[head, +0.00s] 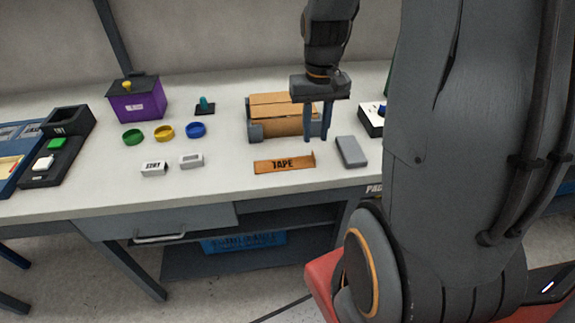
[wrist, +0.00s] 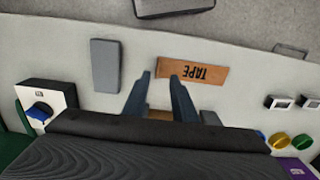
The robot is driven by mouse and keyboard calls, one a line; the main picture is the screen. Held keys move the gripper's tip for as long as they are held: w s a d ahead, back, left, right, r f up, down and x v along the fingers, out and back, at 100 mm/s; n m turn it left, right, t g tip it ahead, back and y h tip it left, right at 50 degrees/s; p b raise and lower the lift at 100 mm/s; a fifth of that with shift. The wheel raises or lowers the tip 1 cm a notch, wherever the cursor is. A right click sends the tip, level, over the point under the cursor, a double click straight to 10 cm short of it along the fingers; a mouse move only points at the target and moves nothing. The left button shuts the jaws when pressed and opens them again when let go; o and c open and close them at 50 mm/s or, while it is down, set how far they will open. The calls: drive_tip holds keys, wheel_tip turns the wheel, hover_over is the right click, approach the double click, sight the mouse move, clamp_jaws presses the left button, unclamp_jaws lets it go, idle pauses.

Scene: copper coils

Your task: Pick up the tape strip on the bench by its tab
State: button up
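The orange tape strip (head: 284,164) lies flat on the bench (head: 215,190), with the word TAPE on it. A small raised tab (head: 314,154) shows at its right end in the head view. My gripper (head: 316,139) points down behind and slightly right of that end, in front of the wooden coil block (head: 282,112). In the wrist view the strip (wrist: 205,75) lies beyond the fingertips, and the tab end is nearest my gripper (wrist: 160,76). The two fingers are apart with nothing between them. Their height above the bench is hard to tell.
A grey slab (head: 351,151) lies right of the strip. A white box with a blue knob (head: 371,120) stands behind it. Small white blocks (head: 191,161), coloured rings (head: 164,132) and a purple box (head: 138,103) are to the left. The bench front is clear.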

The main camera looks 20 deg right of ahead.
sight(314, 156)
drive_tip(key=shift+f, duration=0.85)
drive_tip(key=shift+w+d+f+p, duration=0.1)
drive_tip(key=shift+f+p, duration=0.35)
drive_tip(key=shift+f, duration=0.95)
drive_tip(key=shift+d+f+p, duration=0.1)
drive_tip(key=shift+f+p, duration=0.35)
drive_tip(key=shift+f, duration=0.95)
clamp_jaws()
